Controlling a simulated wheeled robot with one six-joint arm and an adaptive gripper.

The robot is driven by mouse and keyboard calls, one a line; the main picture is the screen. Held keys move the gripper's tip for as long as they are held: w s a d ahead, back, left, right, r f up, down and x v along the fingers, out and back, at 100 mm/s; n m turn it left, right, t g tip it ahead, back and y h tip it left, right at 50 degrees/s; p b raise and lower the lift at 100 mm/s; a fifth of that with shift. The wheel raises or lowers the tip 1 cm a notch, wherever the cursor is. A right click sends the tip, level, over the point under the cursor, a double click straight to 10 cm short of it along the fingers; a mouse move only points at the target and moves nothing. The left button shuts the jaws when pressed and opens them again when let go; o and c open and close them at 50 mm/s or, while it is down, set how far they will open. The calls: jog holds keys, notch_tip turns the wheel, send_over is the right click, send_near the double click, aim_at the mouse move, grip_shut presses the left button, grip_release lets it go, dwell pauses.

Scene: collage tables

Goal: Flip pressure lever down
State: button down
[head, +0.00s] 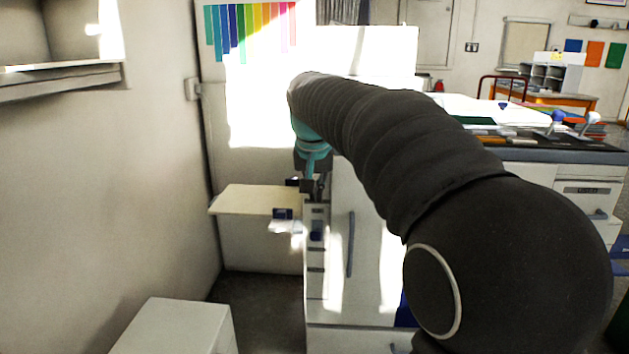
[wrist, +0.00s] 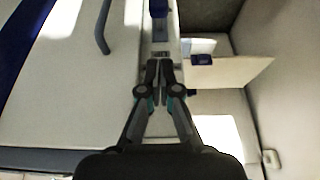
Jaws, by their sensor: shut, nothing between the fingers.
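Two small dark blue parts could be the pressure lever, and I cannot tell which is. One blue part (head: 316,236) is on the narrow panel strip of the white cabinet, and it shows at the top of the wrist view (wrist: 158,9). The other blue part (head: 282,213) is at the edge of the cream shelf, and also shows in the wrist view (wrist: 201,60). My gripper (head: 317,196) is at the top of the strip, above the first blue part. In the wrist view my gripper (wrist: 159,66) has its fingertips together, empty, apart from both blue parts.
The white cabinet (head: 345,290) has a vertical grey handle (head: 350,245) right of the strip. The cream shelf (head: 252,200) juts out to the left. A pale box (head: 175,328) stands at the lower left, near the wall. A worktop (head: 560,146) is at the right.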

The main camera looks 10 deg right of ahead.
aim_at(315, 231)
jog(key=f, duration=0.5)
jog(key=shift+w+f, duration=0.2)
jog(key=shift+s+f+b, duration=0.3)
jog(key=shift+f, duration=0.5)
jog(key=shift+f+b, duration=0.15)
jog(key=shift+b, duration=0.15)
